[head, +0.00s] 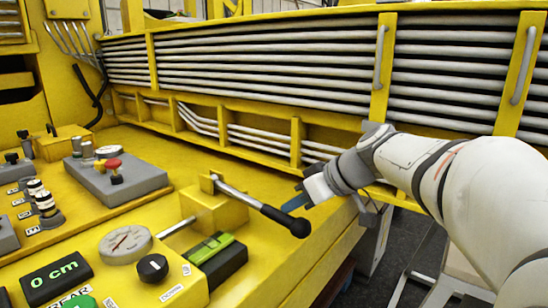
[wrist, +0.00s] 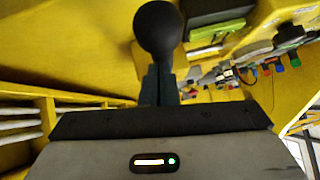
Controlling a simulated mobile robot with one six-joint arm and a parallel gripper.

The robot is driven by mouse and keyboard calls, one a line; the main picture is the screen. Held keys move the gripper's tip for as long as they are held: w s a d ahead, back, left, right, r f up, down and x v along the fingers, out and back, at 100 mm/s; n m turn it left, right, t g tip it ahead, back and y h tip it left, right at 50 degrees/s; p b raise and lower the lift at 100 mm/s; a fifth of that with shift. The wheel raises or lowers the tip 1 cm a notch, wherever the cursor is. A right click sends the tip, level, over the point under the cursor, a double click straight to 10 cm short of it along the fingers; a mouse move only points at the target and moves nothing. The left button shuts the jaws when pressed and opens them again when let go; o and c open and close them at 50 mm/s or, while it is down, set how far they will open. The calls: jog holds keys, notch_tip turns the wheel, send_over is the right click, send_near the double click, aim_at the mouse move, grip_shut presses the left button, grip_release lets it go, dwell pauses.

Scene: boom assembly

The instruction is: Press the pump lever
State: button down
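The pump lever (head: 243,197) is a metal rod with a black grip, rising from a yellow block and slanting down to the right to a round knob. In the wrist view its black knob (wrist: 158,28) is just beyond my fingertips. My gripper (head: 291,204) is at the right of the lever, its dark blue fingers close beside the black grip. In the wrist view my fingers (wrist: 160,85) look close together with nothing held between them. Whether they touch the grip is unclear.
A black and green box (head: 217,257) sits below the lever. A grey box with a red button (head: 115,178) stands behind. Pipes (head: 270,60) line the back.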

jog(key=shift+s+f, duration=0.15)
jog(key=shift+f, duration=0.6)
jog(key=w+a+r+p+v, duration=0.1)
jog(key=w+r+p+v, duration=0.1)
jog(key=v, duration=1.2)
jog(key=shift+a+r+p, duration=0.15)
jog(key=shift+a+p, duration=0.05)
jog(key=shift+p, duration=0.3)
jog(key=shift+w, duration=0.1)
jog(key=s+f+m+g+h+p, duration=0.2)
jog(key=s+f+m+h+p, duration=0.6)
jog(key=s+f+p, duration=0.4)
jog(key=shift+s+d+m, duration=0.25)
jog(key=shift+s+m, duration=0.25)
jog(key=shift+s, duration=0.55)
